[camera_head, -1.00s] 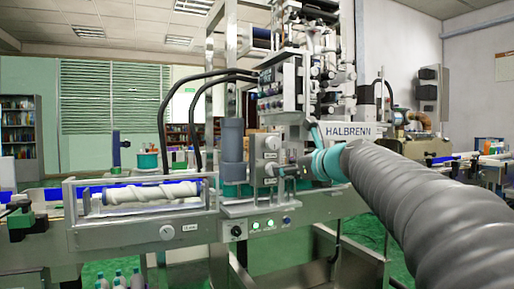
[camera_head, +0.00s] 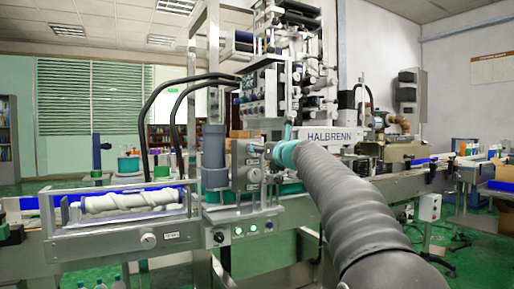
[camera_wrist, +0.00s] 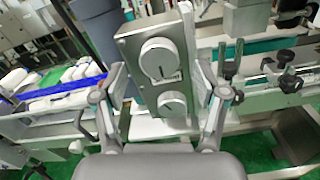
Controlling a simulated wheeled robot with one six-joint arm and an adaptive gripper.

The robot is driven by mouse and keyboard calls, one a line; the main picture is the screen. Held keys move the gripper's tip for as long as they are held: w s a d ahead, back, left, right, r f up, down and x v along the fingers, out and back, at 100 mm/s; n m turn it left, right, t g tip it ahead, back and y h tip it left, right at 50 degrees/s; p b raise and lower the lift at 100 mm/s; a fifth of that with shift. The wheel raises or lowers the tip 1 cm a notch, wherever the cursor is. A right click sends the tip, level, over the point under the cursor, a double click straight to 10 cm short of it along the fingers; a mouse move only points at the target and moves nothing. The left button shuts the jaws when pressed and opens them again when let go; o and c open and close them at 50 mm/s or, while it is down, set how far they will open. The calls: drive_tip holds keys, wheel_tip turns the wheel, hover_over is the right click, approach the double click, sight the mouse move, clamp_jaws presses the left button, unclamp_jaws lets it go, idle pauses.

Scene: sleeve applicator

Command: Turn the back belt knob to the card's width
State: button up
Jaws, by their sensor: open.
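A grey box with two round pale knobs stands between my fingers in the wrist view. The larger upper knob (camera_wrist: 160,60) has a dark pointer line and a small label under it. The lower knob (camera_wrist: 172,103) also has a dark line. I cannot tell which is the back belt knob, and no card can be made out. My gripper (camera_wrist: 159,72) is open and empty, its fingers on either side of the box, with no clear contact. In the head view the box shows its upper knob (camera_head: 254,149) and lower knob (camera_head: 254,175), with my teal wrist just right of it.
A grey cylinder (camera_head: 214,157) stands left of the box. A conveyor with a white screw (camera_head: 128,201) runs to the left, with another knob (camera_head: 149,241) on its front. Black clamps (camera_wrist: 289,82) and a rail lie right of my gripper.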

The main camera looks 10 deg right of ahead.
drive_tip(key=shift+p+x, duration=0.35)
drive_tip(key=shift+x, duration=1.25)
drive_tip(key=c, duration=1.1)
